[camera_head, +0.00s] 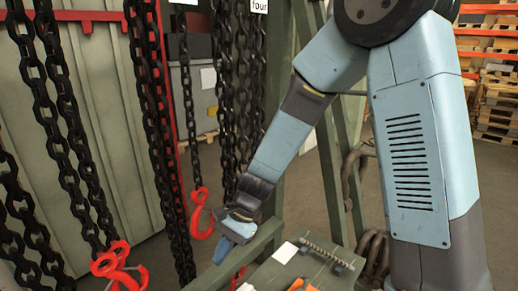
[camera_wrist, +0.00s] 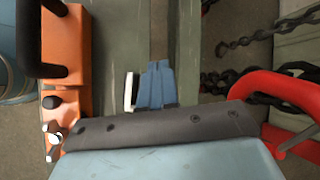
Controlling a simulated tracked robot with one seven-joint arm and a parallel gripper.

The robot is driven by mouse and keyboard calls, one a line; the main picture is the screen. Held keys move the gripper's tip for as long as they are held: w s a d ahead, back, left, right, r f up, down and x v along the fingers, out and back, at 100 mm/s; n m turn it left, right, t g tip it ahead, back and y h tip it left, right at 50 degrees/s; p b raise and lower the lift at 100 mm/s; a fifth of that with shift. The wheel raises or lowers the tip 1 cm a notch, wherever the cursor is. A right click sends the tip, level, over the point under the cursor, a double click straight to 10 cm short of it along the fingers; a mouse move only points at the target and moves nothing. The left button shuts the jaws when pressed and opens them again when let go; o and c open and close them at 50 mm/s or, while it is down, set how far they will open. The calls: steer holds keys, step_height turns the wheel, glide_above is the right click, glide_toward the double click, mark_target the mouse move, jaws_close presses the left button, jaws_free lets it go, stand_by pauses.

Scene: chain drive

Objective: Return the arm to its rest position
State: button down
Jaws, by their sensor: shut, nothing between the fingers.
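My blue-grey arm comes down from the upper right in the head view. My gripper (camera_head: 222,252) is low in the middle of that view, near a red hook (camera_head: 198,215) on a hanging chain. In the wrist view the blue fingers of my gripper (camera_wrist: 155,68) are together, with nothing held between them. They are over a grey-green surface (camera_wrist: 112,45), with a small white piece (camera_wrist: 129,92) just left of the fingers. Whether the fingertips touch anything cannot be told.
Heavy dark chains (camera_head: 160,110) hang at the left, some with red hooks (camera_head: 118,262). A green frame post (camera_head: 330,165) stands beside my arm. Orange parts (camera_wrist: 66,50) lie left of the fingers in the wrist view, and a red hook (camera_wrist: 280,90) is at right.

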steer(key=w+d+r+n+t+h, duration=0.2)
steer(key=d+r+n+t, duration=0.3)
steer(key=d+r, duration=1.1)
steer(key=s+d+r+t+h, duration=0.1)
steer(key=s+d+r, duration=0.3)
steer(key=d, duration=0.4)
steer(key=s+d+r+t+h, duration=0.2)
steer(key=s+d+r+t, duration=0.2)
steer(key=d, duration=0.5)
steer(key=shift+s+d+r, duration=0.15)
steer(key=shift+r, duration=0.4)
